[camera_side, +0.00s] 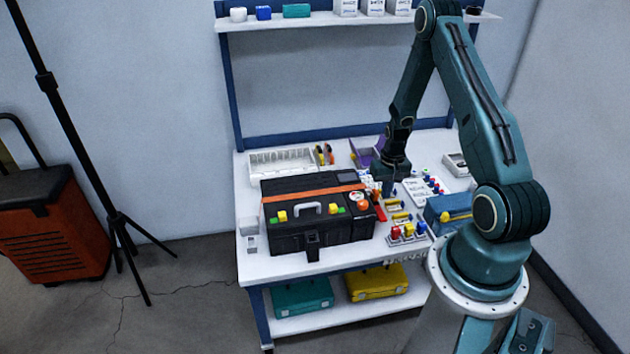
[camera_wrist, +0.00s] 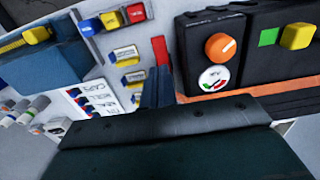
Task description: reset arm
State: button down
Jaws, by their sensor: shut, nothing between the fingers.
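My gripper (camera_side: 388,188) is shut and empty. It hangs pointing down over the white workbench (camera_side: 272,266), just right of the black toolbox (camera_side: 290,238). In the wrist view the shut fingers (camera_wrist: 158,88) show as a dark blue block at the middle, beside a red piece (camera_wrist: 160,50). The toolbox has an orange strap, an orange knob (camera_wrist: 220,46), a small gauge and yellow latches. Whether the fingertips touch the bench is hidden.
Small red, yellow and blue blocks (camera_side: 408,230) stand in front of my gripper. A blue case (camera_side: 446,212) sits to the right. A labelled card with coloured pegs (camera_side: 425,188) and a white tray (camera_side: 282,163) lie farther back. A shelf (camera_side: 330,20) spans above the bench.

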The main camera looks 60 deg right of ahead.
jog(key=w+a+r+n+t, duration=0.15)
jog(key=a+r, duration=0.25)
jog(key=r, duration=0.4)
jog(key=w+a+r+n+h, duration=0.1)
jog(key=w+a+r, duration=0.3)
jog(key=r, duration=0.5)
jog(key=w+a+r+n+t, duration=0.1)
jog(key=a+r+n, duration=0.1)
jog(key=a+r, duration=0.45)
jog(key=s+a+r+n+t, duration=0.1)
jog(key=s+a+r, duration=0.25)
jog(key=r, duration=0.25)
jog(key=s+a+r+n, duration=0.1)
jog(key=s+a+r, duration=0.1)
jog(key=a+r, duration=0.35)
jog(key=s+a+r+n+t, duration=0.1)
jog(key=s+a+r, duration=0.1)
jog(key=s, duration=0.3)
jog(key=s+a+r+n+t+y, duration=0.1)
jog(key=s+a+r, duration=0.1)
jog(key=s+a, duration=0.2)
jog(key=shift+s+a+r, duration=0.15)
jog(key=shift+s+a, duration=0.15)
jog(key=shift+s, duration=0.65)
jog(key=shift+n, duration=0.25)
